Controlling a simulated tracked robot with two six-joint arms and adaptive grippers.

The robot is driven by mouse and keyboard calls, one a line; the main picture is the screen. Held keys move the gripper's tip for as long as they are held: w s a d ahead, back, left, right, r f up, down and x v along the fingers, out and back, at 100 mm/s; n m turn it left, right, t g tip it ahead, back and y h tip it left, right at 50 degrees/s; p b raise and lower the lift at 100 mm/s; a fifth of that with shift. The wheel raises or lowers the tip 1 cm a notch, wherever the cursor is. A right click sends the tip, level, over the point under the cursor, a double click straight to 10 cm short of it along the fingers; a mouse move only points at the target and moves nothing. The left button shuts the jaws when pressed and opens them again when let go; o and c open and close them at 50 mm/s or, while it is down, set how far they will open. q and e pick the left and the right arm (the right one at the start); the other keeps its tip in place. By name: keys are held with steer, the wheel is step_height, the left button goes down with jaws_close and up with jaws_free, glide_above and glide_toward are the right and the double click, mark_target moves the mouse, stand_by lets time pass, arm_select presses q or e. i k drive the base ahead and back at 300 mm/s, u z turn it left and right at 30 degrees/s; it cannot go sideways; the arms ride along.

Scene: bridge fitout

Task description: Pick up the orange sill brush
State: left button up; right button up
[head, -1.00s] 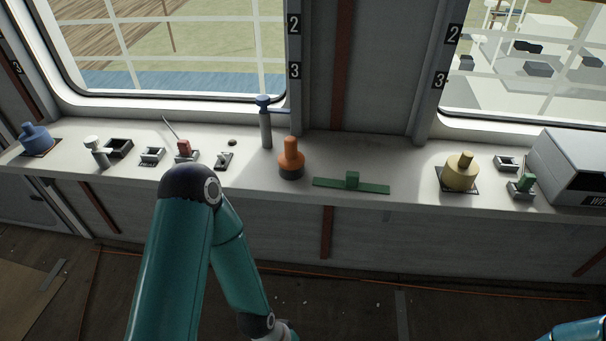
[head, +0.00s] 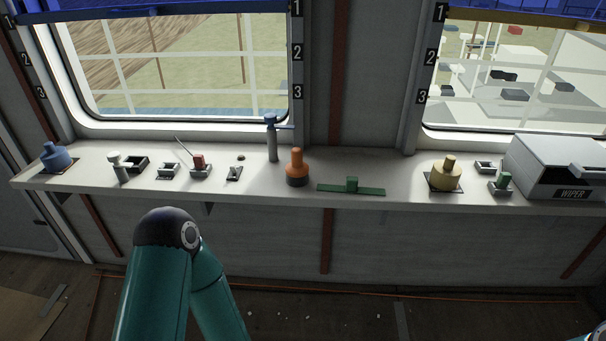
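The orange sill brush (head: 296,165) stands upright on the window sill (head: 400,190), near its middle. It has an orange knob and body above a dark base. Nothing touches it or covers it. My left arm rises at the lower left, below and in front of the sill, with its elbow well to the left of the brush. The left gripper is out of the picture below. Only a sliver of my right arm shows at the bottom right corner, and its gripper is out of view.
A blue-topped grey bottle (head: 272,142) stands just behind left of the brush. A green bar (head: 352,188) lies close to its right. Left are several small fittings, including a red-handled one (head: 199,164), and a blue knob (head: 55,157). Right are a yellow knob (head: 444,174) and a wiper box (head: 560,168).

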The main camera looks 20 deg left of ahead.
mark_target(297, 170)
steer(key=u, duration=0.1)
steer(key=i, duration=0.9)
steer(key=z, duration=0.05)
